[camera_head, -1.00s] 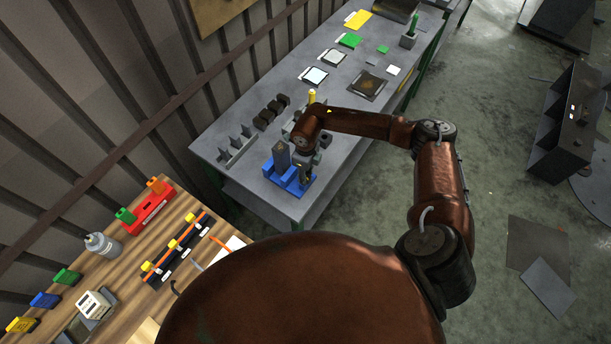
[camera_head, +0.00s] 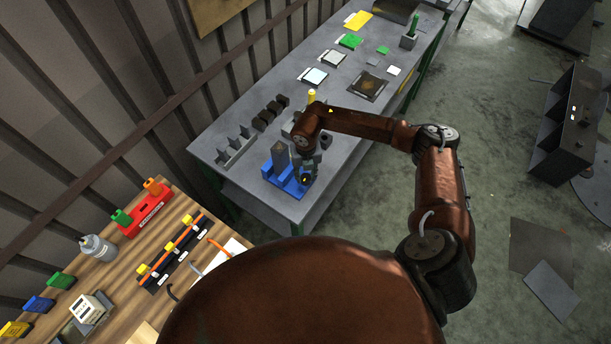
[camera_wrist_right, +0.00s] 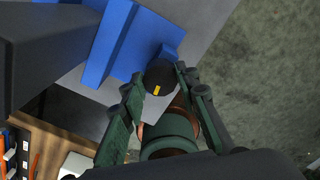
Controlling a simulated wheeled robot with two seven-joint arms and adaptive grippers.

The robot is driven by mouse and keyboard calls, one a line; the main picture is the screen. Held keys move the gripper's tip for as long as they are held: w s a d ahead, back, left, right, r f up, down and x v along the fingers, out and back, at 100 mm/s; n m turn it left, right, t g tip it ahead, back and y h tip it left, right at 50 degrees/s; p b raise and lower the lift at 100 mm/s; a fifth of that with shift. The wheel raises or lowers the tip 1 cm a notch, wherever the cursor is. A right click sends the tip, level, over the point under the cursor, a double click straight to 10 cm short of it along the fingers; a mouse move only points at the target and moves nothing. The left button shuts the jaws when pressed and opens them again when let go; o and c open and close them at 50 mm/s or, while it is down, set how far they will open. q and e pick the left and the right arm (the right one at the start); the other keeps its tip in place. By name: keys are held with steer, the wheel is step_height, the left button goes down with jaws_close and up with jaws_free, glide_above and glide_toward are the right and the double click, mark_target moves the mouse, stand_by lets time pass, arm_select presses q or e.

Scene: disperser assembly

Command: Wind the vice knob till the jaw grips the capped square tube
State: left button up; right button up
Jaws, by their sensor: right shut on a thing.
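The blue vice (camera_head: 271,176) stands on the grey bench near its front corner. The grey square tube (camera_head: 280,154) stands upright in it; in the right wrist view the tube (camera_wrist_right: 45,45) is a large dark block at the upper left. A cap cannot be made out. The black vice knob (camera_wrist_right: 160,72) has a yellow mark and sits at the right end of the blue vice (camera_wrist_right: 130,45). My right gripper (camera_wrist_right: 158,84) is shut on the knob, a finger on either side; it also shows in the head view (camera_head: 307,176). Jaw contact with the tube cannot be judged. My left gripper is out of view.
A grey rack (camera_head: 236,150) and dark blocks (camera_head: 270,112) stand behind the vice. A yellow-topped post (camera_head: 311,96) rises close to my right wrist. The wooden table (camera_head: 130,285) at the lower left holds coloured parts and a bottle (camera_head: 98,247).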

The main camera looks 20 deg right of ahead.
mark_target(306, 177)
steer(key=shift+m, duration=2)
steer(key=o, duration=1.1)
steer(key=shift+o, duration=0.2)
step_height(306, 177, up, 12)
